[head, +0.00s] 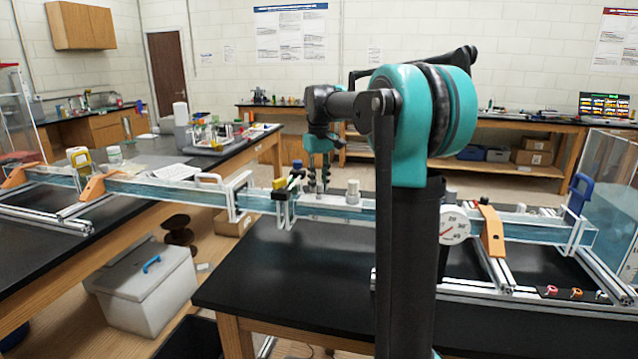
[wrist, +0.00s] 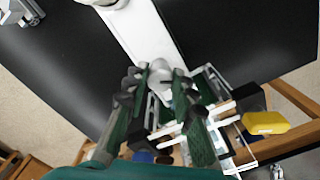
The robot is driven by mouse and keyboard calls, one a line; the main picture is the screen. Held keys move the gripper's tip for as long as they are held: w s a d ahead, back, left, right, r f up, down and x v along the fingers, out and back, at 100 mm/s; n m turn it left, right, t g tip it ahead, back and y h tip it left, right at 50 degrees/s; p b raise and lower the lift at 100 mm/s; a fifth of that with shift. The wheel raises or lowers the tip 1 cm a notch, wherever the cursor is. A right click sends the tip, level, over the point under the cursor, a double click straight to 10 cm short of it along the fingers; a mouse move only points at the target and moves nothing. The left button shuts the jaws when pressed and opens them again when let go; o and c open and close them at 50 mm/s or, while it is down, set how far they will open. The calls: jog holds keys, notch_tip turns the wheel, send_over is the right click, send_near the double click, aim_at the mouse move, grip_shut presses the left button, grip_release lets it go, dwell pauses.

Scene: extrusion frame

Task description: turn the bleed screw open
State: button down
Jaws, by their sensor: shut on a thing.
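My gripper (head: 318,188) points straight down over the white top of the long clear channel (head: 265,197). In the wrist view its two green fingers (wrist: 160,80) are closed around a small grey rounded knob, which I take for the bleed screw (wrist: 160,72). The knob stands on the white strip (wrist: 150,30) and its top shows between the fingertips. In the head view the fingers hide the screw. How far it is turned cannot be told.
A white stepped cap (head: 352,191) stands on the channel just right of my gripper. Yellow and black clamp parts (head: 279,184) sit close on the left. A round dial (head: 453,226) and an orange bracket (head: 492,232) are farther right. The black tabletop (head: 300,265) in front is clear.

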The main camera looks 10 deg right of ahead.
aim_at(319, 184)
jog(key=shift+n, duration=0.6)
jog(key=c, duration=1.3)
grip_release()
jog(key=shift+o, duration=0.2)
notch_tip(319, 184, up, 12)
